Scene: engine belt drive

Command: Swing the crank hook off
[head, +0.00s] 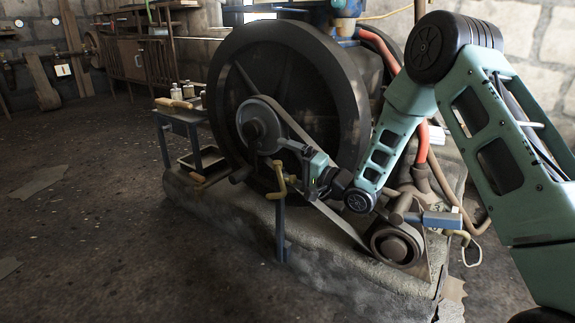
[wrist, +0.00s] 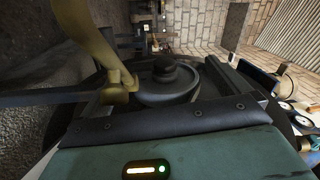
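A brass-coloured crank hook (head: 279,180) stands on a blue upright post (head: 281,230) in front of the flywheel. In the wrist view the brass hook (wrist: 92,40) curves large at the upper left, with a dark bar (wrist: 45,98) running left from its joint. My gripper (head: 286,158) is just above and right of the hook, facing the small pulley (head: 259,124) on the flywheel hub. In the wrist view its two dark fingers stand apart, with the pulley (wrist: 168,85) visible beyond the gap. I see nothing held. Whether the left finger touches the hook is unclear.
The belt (head: 338,222) runs from the hub pulley to a lower pulley (head: 395,244). The large dark flywheel (head: 325,80) stands close behind my gripper. A blue block with a brass handle (head: 443,220) sits at the lower right. A small side table (head: 180,115) stands left. Floor at left is open.

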